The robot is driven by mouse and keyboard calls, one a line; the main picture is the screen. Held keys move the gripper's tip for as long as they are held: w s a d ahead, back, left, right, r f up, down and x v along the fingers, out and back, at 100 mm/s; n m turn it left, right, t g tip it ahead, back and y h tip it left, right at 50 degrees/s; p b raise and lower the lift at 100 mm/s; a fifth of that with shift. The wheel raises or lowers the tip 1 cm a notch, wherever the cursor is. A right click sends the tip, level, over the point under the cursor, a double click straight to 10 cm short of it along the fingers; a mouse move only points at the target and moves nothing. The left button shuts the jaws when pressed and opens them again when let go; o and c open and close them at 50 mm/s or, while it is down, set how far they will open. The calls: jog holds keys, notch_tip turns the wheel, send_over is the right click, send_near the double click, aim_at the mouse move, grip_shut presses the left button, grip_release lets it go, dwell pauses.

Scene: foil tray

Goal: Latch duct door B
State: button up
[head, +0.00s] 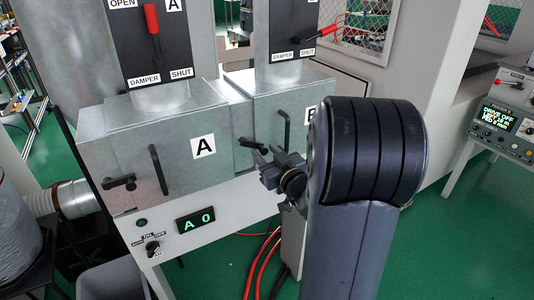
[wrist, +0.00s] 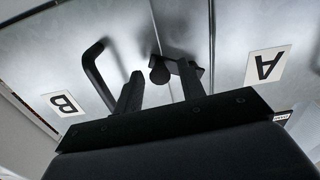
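Duct door B (head: 268,118) is the grey panel right of box A in the head view, partly behind my arm. It carries a black bar handle (head: 285,128) and a small black latch (head: 250,142) near its left edge. My gripper (head: 263,160) is in front of the lower part of door B, close to the latch. In the wrist view, which is upside down, the handle (wrist: 97,76) is left and the latch (wrist: 160,72) lies beyond and between my open fingers (wrist: 160,90). No grip on it shows. I cannot tell whether the door is fully flush.
Box A (head: 135,135), with its own handle (head: 158,170) and latch (head: 118,183), stands left. A red-handled damper lever (head: 152,20) is above it; another red lever (head: 328,30) is above B. A display (head: 195,220) reads "A 0". Red hoses (head: 262,265) hang below.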

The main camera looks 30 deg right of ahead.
jog(key=shift+w, duration=0.1)
grip_shut()
dwell(0.4)
jog(key=shift+d+b, duration=0.1)
jog(key=shift+b, duration=0.2)
jog(key=shift+r+n+b, duration=0.15)
jog(key=shift+n+b, duration=0.4)
jog(key=shift+n, duration=0.15)
jog(key=shift+d+r+n+b, duration=0.2)
jog(key=shift+r+n+b, duration=0.2)
jog(key=shift+n+b, duration=0.55)
jog(key=shift+r+n+b, duration=0.65)
jog(key=shift+n, duration=0.7)
jog(key=shift+r, duration=0.1)
